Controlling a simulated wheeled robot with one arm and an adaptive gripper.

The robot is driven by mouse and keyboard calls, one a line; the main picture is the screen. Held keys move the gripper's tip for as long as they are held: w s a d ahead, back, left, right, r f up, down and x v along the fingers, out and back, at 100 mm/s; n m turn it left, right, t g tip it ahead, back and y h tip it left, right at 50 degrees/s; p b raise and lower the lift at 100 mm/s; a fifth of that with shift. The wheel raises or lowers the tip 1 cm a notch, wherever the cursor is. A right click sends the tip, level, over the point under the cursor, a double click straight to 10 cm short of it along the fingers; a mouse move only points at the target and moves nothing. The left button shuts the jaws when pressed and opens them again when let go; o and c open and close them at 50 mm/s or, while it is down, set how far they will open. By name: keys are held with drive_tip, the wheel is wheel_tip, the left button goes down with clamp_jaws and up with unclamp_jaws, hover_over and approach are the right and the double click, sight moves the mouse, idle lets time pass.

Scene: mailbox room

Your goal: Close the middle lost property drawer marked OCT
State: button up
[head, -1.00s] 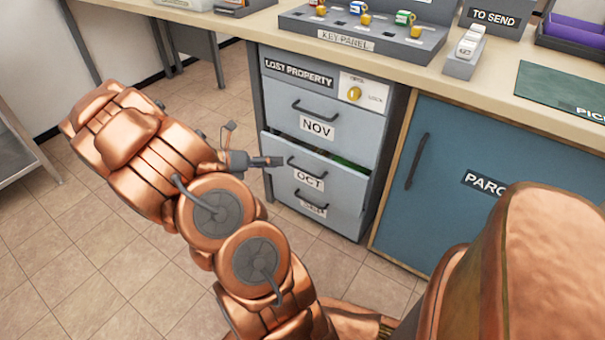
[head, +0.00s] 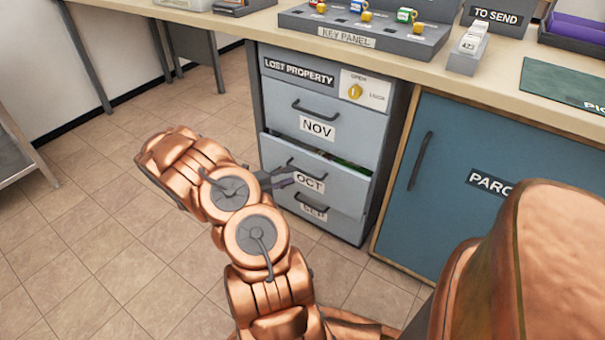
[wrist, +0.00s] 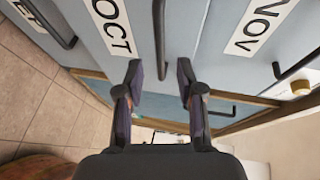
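The grey-blue OCT drawer (head: 340,192) stands partly open in the lost property cabinet, below the shut NOV drawer. Its top gap shows dark contents with some green and red. Its dark bar handle (wrist: 159,38) shows in the wrist view beside the OCT label (wrist: 112,25). My gripper (wrist: 160,82) is open, with its two dark fingers apart and nothing held. The handle's near end lies in line with the gap between the fingertips; I cannot tell if they touch. In the head view my gripper (head: 283,177) is at the left part of the OCT front.
The NOV drawer (head: 345,125) is above and the SEP drawer (head: 340,221) below. A lock knob (head: 354,91) sits at the cabinet's upper right. A blue parcel door (head: 450,190) is to the right. A counter (head: 420,62) overhangs everything. Tiled floor on the left is free.

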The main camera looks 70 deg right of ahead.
sight(301, 172)
drive_tip(key=shift+b+x, duration=0.8)
drive_tip(key=shift+x, duration=2.15)
drive_tip(key=shift+c, duration=0.3)
clamp_jaws()
